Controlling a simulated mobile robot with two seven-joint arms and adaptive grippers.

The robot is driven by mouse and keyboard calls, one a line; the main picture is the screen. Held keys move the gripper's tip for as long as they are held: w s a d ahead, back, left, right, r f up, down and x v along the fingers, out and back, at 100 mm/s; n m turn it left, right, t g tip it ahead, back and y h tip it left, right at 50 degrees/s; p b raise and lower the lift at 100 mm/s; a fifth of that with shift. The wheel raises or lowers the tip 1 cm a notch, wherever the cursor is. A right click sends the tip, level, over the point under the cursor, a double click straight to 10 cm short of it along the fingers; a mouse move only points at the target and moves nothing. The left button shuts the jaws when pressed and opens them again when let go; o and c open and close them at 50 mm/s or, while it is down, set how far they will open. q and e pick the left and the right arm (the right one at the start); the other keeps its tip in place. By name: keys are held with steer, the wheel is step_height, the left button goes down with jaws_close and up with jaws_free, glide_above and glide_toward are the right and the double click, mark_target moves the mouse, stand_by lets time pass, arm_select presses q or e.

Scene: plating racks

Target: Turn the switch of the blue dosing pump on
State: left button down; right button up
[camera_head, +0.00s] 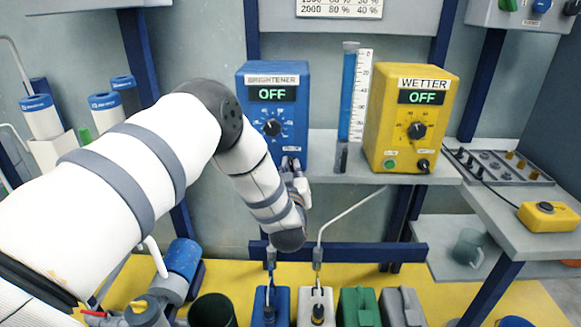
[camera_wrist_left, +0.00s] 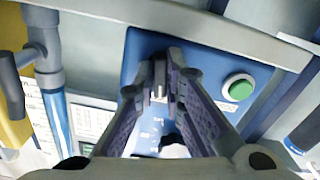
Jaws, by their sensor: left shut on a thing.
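The blue dosing pump (camera_head: 272,84) stands on the shelf at the centre of the head view. It is labelled BRIGHTENER, its display (camera_head: 272,94) reads OFF, and a black dial (camera_head: 271,128) sits below. My left gripper (camera_head: 292,170) is at the lower right of the pump's front and mostly hides the switch there. In the left wrist view the blue front (camera_wrist_left: 143,53) shows upside down, and my left gripper's fingers (camera_wrist_left: 161,75) are closed around the small switch (camera_wrist_left: 158,93). A green button (camera_wrist_left: 238,88) is beside them, clear of the fingers. My right gripper is out of view.
A yellow pump (camera_head: 411,118) labelled WETTER, also reading OFF, stands to the right. A blue tube with a scale (camera_head: 361,95) stands between the pumps. The shelf edge (camera_head: 380,179) runs just below. Several jugs with pipes stand lower down, under my left wrist.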

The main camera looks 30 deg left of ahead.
arm_select(q)
steer(key=m, duration=0.4)
steer(key=shift+m, duration=0.3)
steer(key=shift+f+m+p, duration=0.1)
steer(key=shift+m+p, duration=0.2)
steer(key=shift+m, duration=2.3)
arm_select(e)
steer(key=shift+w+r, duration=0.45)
arm_select(q)
steer(key=shift+s, duration=0.1)
steer(key=c, duration=2)
jaws_free()
steer(key=shift+o, duration=0.2)
steer(key=v, duration=1.2)
